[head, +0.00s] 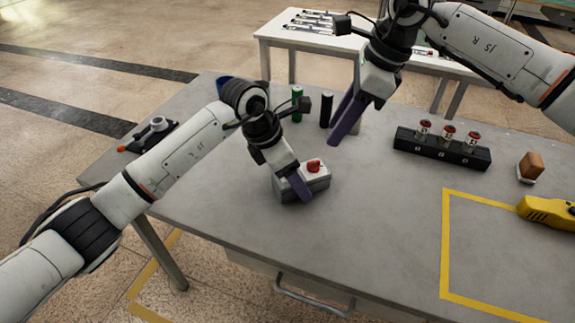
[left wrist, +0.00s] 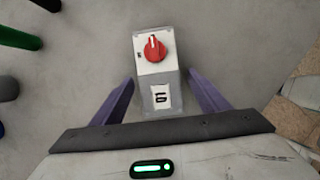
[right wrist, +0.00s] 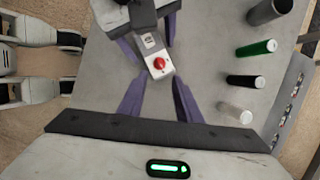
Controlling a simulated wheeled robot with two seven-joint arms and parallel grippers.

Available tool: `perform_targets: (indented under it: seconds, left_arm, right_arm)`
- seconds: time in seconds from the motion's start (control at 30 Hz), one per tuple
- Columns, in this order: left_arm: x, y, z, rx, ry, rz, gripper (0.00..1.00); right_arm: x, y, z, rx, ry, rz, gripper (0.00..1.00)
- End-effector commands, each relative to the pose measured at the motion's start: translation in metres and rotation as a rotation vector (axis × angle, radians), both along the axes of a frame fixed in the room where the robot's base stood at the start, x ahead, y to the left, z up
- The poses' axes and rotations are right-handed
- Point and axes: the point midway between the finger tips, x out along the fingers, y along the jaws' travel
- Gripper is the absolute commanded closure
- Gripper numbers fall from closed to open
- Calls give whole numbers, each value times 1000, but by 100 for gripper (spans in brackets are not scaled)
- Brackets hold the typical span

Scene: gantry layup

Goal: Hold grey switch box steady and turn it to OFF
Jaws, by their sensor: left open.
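The grey switch box (head: 303,186) sits on the grey table, with a red rotary knob (head: 313,166) on a white top plate. In the left wrist view the box (left wrist: 161,90) lies between the spread purple fingers, with a gap on each side; the white mark on its knob (left wrist: 154,48) points roughly up the picture. The knob's lettering is too small to read. My left gripper (head: 297,188) is open and low around the near part of the box. My right gripper (head: 345,122) is open and empty, raised above and behind the box; its wrist view shows the knob (right wrist: 159,63) beyond the fingertips.
A green cylinder (head: 296,97) and a black cylinder (head: 326,109) stand behind the box. A black block (head: 441,148) with red-topped parts, an orange-brown block (head: 531,166) and a yellow tool (head: 548,211) are to the right.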

Motion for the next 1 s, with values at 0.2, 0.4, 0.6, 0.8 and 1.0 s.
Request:
perform_targets:
  seconds: [0.2,0.4,0.6,0.8,1.0]
  left_arm:
    - [1,-2,-6,0,0,0,31]
    - [1,-2,-6,0,0,0,38]
    - [1,-2,-5,0,0,1,72]
    - [1,-2,-5,0,0,1,83]
    - [1,-2,-5,0,0,1,83]
  right_arm:
    - [0,0,0,0,0,0,69]
    - [0,0,0,0,0,0,69]
    - [0,0,0,0,0,0,69]
    - [-1,0,0,-4,2,-12,58]
    - [-11,4,0,-33,22,-168,58]
